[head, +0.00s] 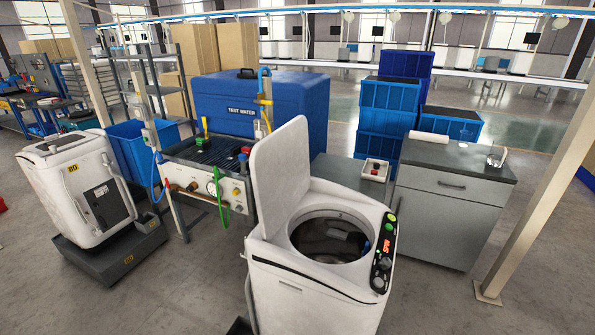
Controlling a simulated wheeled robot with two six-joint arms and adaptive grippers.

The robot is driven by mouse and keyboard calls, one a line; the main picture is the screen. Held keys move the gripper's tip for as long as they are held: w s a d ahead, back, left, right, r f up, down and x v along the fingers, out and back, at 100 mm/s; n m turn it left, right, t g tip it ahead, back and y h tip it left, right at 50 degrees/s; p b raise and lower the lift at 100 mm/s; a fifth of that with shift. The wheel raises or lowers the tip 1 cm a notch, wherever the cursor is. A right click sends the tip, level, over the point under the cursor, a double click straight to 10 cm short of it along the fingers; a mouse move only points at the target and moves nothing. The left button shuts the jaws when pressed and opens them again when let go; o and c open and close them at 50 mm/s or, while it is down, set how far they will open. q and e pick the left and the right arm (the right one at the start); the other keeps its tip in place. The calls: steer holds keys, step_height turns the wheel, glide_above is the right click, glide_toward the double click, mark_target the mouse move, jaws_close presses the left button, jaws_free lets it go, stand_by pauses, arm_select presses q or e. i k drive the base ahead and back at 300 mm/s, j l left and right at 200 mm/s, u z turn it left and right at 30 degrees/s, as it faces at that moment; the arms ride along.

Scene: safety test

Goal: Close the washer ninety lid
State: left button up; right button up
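A white top-loading washer (325,290) stands in the front centre of the head view. Its white lid (281,175) is raised, upright and leaning slightly, on the left side of the round opening. The drum (330,240) is exposed with dark contents inside. A dark control strip (384,255) with a green button and red lit characters runs along the right edge. Another white washer-like machine (75,190) stands at the left on a dark base, its top seemingly shut; its yellow label is too small to read surely. Neither of my grippers is in view.
A test bench (210,190) with hoses, a gauge and valves stands behind and left of the open washer. A blue tank (255,105) is behind it. A grey cabinet (448,210) and a pale post (540,190) stand right. Open floor lies between the left machine and the washer.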

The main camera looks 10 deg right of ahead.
mark_target(280, 164)
steer(key=i+j+z, duration=0.4)
steer(key=j+z, duration=0.2)
steer(key=j, duration=0.2)
steer(key=i+j+z, duration=0.15)
steer(key=j+z, duration=0.15)
steer(key=j, duration=0.2)
steer(key=i+j+z, duration=0.1)
steer(key=j+z, duration=0.2)
steer(key=j, duration=0.2)
steer(key=j+z, duration=0.3)
steer(key=j, duration=0.2)
steer(key=i+j+z, duration=0.2)
steer(key=k+l, duration=0.1)
steer(key=l, duration=0.55)
